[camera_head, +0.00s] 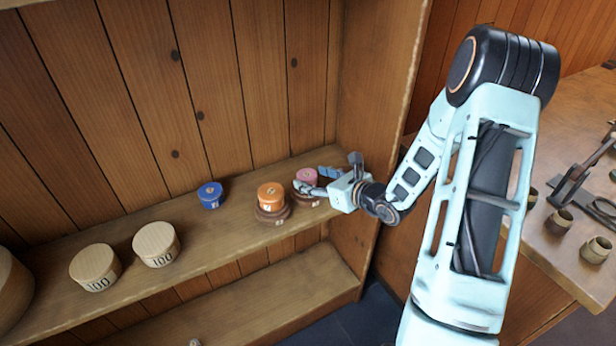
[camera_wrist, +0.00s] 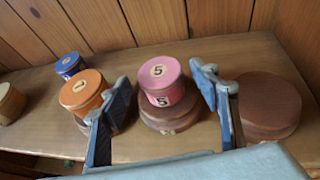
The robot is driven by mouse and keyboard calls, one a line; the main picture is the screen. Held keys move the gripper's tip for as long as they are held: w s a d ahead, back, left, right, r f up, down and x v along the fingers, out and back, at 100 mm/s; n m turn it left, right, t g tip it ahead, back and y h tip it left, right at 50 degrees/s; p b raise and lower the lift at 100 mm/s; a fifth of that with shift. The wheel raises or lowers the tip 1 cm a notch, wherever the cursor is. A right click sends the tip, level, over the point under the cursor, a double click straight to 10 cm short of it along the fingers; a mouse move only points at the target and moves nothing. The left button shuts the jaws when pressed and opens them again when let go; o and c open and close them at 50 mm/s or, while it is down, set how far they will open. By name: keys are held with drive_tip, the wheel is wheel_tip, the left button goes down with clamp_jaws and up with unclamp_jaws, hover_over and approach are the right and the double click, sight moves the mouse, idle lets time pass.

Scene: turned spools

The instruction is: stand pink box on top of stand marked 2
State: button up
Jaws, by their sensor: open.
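The pink box (camera_wrist: 160,85), a short round box with a 5 on its lid and side, sits upright on a brown round stand (camera_wrist: 168,118). In the head view the pink box (camera_head: 307,176) is partly behind my gripper (camera_head: 314,181). My gripper (camera_wrist: 163,92) is open, with one finger on each side of the pink box and visible gaps between. Another brown stand (camera_wrist: 268,105) at the right in the wrist view has a bare top. An orange box (camera_head: 270,193) sits on a third brown stand (camera_head: 272,216). I cannot read the stands' marks.
A blue box (camera_head: 210,195) stands on the shelf (camera_head: 190,215) left of the orange one. Two pale round boxes marked 100 (camera_head: 95,268) (camera_head: 157,244) stand further left. The shelf's side wall (camera_head: 372,120) rises close to my gripper on the right.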

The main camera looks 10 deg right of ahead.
drive_tip(key=v, duration=0.9)
drive_tip(key=shift+s, duration=0.15)
